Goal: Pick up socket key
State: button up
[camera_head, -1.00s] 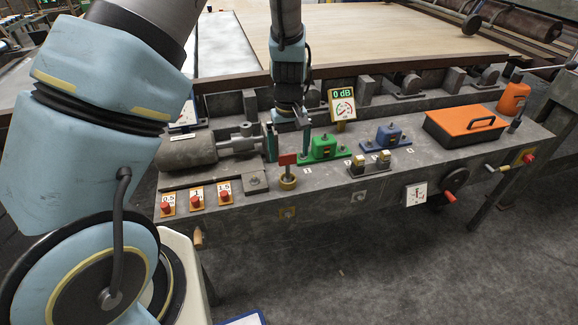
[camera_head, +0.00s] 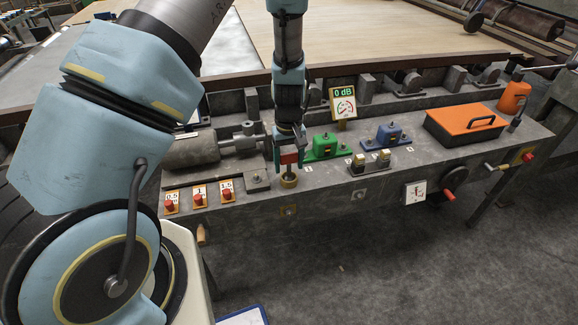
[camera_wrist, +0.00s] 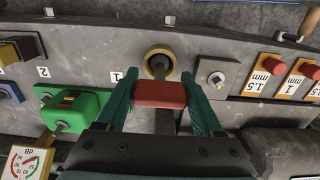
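The socket key has a red block handle (camera_head: 289,158) on a dark shaft and stands upright in a round brass-coloured holder (camera_head: 289,181) at the bench's front edge. In the wrist view, the red handle (camera_wrist: 160,94) lies between the teal fingers, with the holder (camera_wrist: 159,60) just beyond. My gripper (camera_head: 289,157) points down over the key, also seen in the wrist view (camera_wrist: 159,88). Its fingers meet both sides of the handle with no clear gap, so it looks shut on it. The shaft's lower end is hidden in the holder.
A green unit (camera_head: 323,147) stands close right of the gripper, with a blue unit (camera_head: 388,134) and an orange-lidded box (camera_head: 465,125) farther right. A grey cylinder (camera_head: 190,149) is left. Red buttons (camera_head: 199,198) line the front left edge. A gauge (camera_head: 344,104) stands behind.

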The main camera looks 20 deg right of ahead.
jog(key=c, duration=0.9)
